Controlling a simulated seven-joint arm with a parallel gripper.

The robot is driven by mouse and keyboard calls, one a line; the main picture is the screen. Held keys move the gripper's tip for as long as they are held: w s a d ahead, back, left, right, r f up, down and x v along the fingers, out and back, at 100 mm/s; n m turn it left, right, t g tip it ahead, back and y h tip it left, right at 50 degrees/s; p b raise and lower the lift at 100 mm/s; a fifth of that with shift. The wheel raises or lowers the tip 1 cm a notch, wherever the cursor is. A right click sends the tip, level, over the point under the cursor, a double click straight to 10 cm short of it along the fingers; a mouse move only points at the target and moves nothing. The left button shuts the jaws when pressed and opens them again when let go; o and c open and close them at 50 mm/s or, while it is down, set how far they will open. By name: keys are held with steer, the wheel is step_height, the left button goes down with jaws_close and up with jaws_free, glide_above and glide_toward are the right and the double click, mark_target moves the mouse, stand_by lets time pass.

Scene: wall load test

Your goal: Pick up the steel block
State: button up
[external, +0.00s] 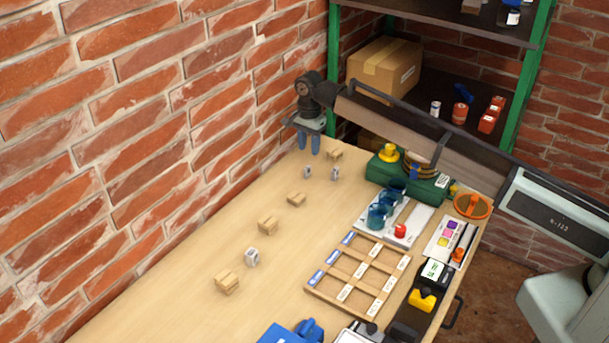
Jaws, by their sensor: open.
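Several small blocks lie in a line on the wooden table. The grey, metallic-looking ones are a near grey block (252,257), a far left grey block (307,172) and a far right grey block (335,173). I cannot tell which of them is the steel block. My gripper (309,150) points down near the brick wall at the table's far end. Its blue fingers are open and empty, and appear just above and behind the two far grey blocks. The exact height above the table is hard to tell.
Tan blocks (227,282) lie among the grey ones. A compartment tray (311,287), blue cups (377,217) and a green case (427,187) stand to the right. The brick wall (110,150) borders the table's left. A shelf with a cardboard box (385,67) stands behind.

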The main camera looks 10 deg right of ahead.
mark_target(307, 167)
step_height(307, 167, down, 5)
steer(key=shift+r, duration=0.2)
steer(key=shift+w+a+f, duration=0.1)
steer(key=shift+w+f, duration=0.05)
steer(key=shift+f, duration=1.2)
steer(key=shift+w+a+f, duration=0.1)
steer(key=shift+w+f, duration=0.05)
steer(key=shift+f, duration=1.15)
steer(key=shift+c, duration=0.2)
jaws_close()
